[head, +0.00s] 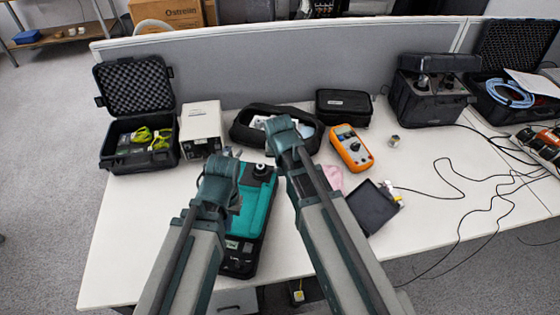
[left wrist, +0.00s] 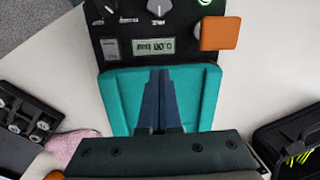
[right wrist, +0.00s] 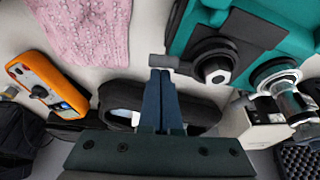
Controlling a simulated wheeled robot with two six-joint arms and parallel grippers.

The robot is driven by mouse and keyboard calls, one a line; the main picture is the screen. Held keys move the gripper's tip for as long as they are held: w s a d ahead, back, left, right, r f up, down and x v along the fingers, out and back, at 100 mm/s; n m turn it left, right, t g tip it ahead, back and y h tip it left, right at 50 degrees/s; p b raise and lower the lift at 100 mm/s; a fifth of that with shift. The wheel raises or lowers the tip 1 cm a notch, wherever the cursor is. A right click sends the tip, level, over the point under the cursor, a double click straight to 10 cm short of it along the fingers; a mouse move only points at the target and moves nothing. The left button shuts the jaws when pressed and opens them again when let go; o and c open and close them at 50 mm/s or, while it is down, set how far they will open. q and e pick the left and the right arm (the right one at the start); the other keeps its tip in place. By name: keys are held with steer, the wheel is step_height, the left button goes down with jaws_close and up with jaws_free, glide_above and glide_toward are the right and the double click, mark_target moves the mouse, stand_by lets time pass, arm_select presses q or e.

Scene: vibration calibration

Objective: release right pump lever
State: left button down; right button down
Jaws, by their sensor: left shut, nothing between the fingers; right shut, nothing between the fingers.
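The teal pump unit (head: 258,200) lies on the white table between my arms, which hide parts of it. In the left wrist view, its teal top (left wrist: 205,95) and black panel show, with a lit display (left wrist: 153,46) and an orange block (left wrist: 220,33). My left gripper (left wrist: 160,75) is shut and empty above the teal top. In the right wrist view, a grey lever (right wrist: 170,63) sticks out from the pump's black fitting (right wrist: 214,66). My right gripper (right wrist: 160,76) is shut and empty, with its tips at the lever's end. I cannot tell whether they touch.
An orange multimeter (head: 351,147) and a pink cloth (right wrist: 85,30) lie nearby. An open black pouch (head: 250,128) is behind the pump; a beige box (head: 201,126) and open case (head: 117,150) stand left. Cables cross the table's right side.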

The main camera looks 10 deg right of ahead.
steer(key=shift+s+a, duration=0.1)
steer(key=shift+s, duration=0.75)
steer(key=shift+w, duration=0.25)
